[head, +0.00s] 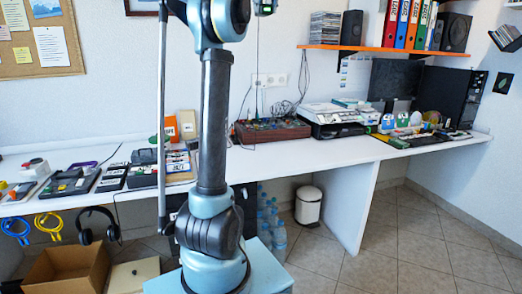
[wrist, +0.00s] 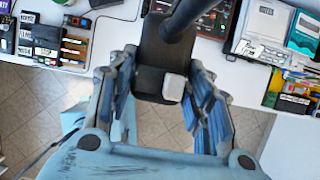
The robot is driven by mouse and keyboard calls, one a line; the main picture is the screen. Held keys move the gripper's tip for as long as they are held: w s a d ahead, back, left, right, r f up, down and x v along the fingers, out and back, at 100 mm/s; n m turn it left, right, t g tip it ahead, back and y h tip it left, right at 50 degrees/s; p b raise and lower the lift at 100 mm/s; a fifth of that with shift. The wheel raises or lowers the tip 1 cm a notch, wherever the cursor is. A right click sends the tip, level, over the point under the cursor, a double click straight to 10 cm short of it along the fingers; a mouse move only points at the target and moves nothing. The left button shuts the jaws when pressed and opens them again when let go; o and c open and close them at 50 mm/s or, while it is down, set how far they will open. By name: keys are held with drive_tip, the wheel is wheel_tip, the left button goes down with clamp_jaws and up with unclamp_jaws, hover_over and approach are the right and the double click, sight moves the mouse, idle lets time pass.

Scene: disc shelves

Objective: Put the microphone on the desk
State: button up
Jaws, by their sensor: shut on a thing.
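A black microphone (wrist: 150,55) with a dark block-like body, a pale patch low on its right and a dark stem running to the top right shows in the wrist view. My gripper (wrist: 160,68) has its two fingers on either side of the body and is shut on it. The microphone appears above the front edge of the white desk (wrist: 219,62), with floor showing below. The desk (head: 345,152) runs along the wall in the head view. My gripper and the held microphone are not clearly visible in the head view.
A red-brown mixer box (head: 271,131) and a printer (head: 332,120) stand on the desk. Cassette-like devices (head: 72,182) crowd its left part. A shelf (head: 385,49) hangs at upper right. A cardboard box (head: 65,270) and white bin (head: 308,205) stand below.

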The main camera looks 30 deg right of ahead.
drive_tip(key=s+d+x, duration=0.2)
drive_tip(key=x, duration=1.1)
drive_tip(key=s+d+f+x, duration=0.1)
drive_tip(key=d+x, duration=0.2)
drive_tip(key=x, duration=0.9)
drive_tip(key=shift+s+a+f, duration=1.05)
drive_tip(key=shift+a+f, duration=0.15)
drive_tip(key=shift+f, duration=5.25)
drive_tip(key=shift+s+a+f, duration=1.05)
drive_tip(key=shift+a+f, duration=0.2)
drive_tip(key=shift+f, duration=5.2)
drive_tip(key=shift+s+a+f, duration=1)
drive_tip(key=shift+a+f, duration=0.2)
drive_tip(key=shift+f, duration=5.25)
drive_tip(key=o, duration=1.3)
drive_tip(key=shift+c, duration=0.2)
